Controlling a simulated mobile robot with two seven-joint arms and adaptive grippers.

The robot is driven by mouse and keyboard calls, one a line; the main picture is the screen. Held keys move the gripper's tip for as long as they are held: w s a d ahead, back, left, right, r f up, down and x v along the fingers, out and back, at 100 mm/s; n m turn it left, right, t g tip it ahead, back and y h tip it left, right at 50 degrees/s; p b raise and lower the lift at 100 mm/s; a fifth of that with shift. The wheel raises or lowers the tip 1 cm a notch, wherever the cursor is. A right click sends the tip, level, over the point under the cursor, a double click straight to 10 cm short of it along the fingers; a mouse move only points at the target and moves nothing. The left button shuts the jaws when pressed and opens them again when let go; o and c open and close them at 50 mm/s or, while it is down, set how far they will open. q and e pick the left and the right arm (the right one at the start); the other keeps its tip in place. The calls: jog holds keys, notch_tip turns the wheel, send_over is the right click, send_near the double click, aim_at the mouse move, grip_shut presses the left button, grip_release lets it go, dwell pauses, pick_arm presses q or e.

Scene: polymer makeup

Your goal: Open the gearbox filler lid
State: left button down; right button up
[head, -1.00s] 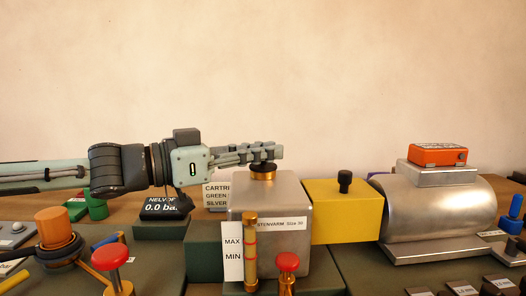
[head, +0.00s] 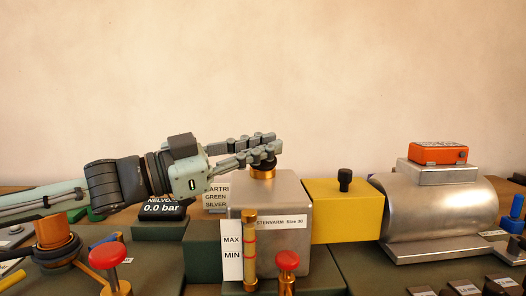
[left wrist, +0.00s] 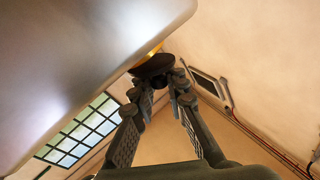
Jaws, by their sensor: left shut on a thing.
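The gearbox is a silver metal box (head: 292,200) labelled "STENVARM Size 30", with a gold filler neck (head: 262,174) on top. My left gripper (head: 268,146) reaches in from the left above the neck, its fingers slanting up to the right and partly hiding the lid area. In the left wrist view, the dark round filler lid (left wrist: 152,64) sits against the gold neck (left wrist: 154,50), with the fingertips (left wrist: 168,86) around its near side. The gripper is shut on the lid. Whether the lid is tilted or lifted is hard to tell. My right gripper is not in view.
A yellow block (head: 342,213) with a black knob and a silver cylinder (head: 440,210) stand right of the gearbox. A MAX/MIN level gauge (head: 250,250) and red knobs (head: 286,260) are in front. A "0.0 bar" display (head: 162,208) stands below my left arm.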

pick_arm(q)
jog(key=shift+s+m+h, duration=0.15)
jog(key=shift+m+h, duration=0.25)
jog(key=shift+m, duration=0.3)
jog(key=shift+s+r+m, duration=0.15)
jog(key=shift+s+m, duration=0.1)
jog(key=shift+m, duration=0.55)
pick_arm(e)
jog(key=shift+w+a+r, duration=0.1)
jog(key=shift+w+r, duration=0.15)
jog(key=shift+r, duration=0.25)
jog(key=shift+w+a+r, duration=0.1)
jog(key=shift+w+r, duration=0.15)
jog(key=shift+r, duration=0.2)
pick_arm(q)
jog(key=c, duration=1.5)
grip_release()
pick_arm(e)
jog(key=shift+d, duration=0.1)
pick_arm(q)
jog(key=shift+a, duration=0.2)
jog(key=v, duration=1.1)
jog(key=shift+s+a+f, duration=0.1)
jog(key=shift+a+f, duration=0.15)
jog(key=shift+a, duration=0.05)
